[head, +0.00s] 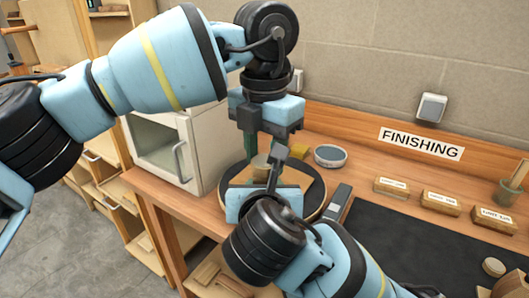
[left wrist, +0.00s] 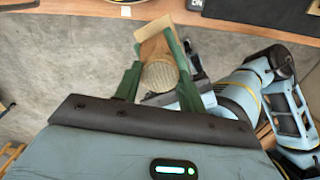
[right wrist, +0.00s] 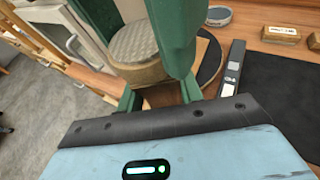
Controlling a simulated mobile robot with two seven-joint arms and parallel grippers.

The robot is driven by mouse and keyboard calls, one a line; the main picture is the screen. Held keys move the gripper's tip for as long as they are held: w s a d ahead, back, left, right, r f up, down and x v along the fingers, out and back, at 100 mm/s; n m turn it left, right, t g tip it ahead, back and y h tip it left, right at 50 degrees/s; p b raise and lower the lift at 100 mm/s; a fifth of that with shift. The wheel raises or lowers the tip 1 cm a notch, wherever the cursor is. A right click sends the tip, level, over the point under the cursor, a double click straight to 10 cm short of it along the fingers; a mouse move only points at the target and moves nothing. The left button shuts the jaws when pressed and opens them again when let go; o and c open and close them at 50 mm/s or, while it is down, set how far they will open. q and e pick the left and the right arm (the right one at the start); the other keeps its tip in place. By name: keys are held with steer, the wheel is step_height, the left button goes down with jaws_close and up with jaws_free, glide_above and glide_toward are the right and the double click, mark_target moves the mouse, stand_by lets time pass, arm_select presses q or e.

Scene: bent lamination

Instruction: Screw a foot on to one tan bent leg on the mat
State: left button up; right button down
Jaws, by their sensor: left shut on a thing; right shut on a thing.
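My left gripper (head: 262,160) points down over the bench's front edge. Its green fingers are shut on a round foot (left wrist: 160,76) with a grey ridged pad and tan side, also seen in the right wrist view (right wrist: 132,42). My right gripper (right wrist: 160,94) reaches up from below and is shut on a tan bent leg, a piece of which shows in the right wrist view (right wrist: 158,96) and beyond the foot in the left wrist view (left wrist: 156,28). Foot and leg are close together at the leg's end; I cannot tell whether the thread is engaged.
A black-rimmed round stand (head: 232,178) lies behind the grippers. A dark mat (head: 400,245) covers the bench at right, with labelled wooden blocks (head: 440,203) behind it. A pale cabinet (head: 160,145) stands left, and a round tin (head: 330,156) sits at the back.

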arm_select(q)
steer(key=o, duration=1.1)
steer(key=shift+r, duration=2.25)
steer(key=shift+c, duration=0.5)
steer(key=n, duration=0.1)
steer(key=r+n, duration=0.1)
steer(key=n, duration=0.2)
steer(key=shift+r+n, duration=0.3)
steer(key=n, duration=0.2)
steer(key=r+n, duration=0.1)
steer(key=n, duration=0.1)
steer(key=r+n, duration=0.1)
steer(key=n, duration=0.1)
steer(key=shift+f, duration=0.1)
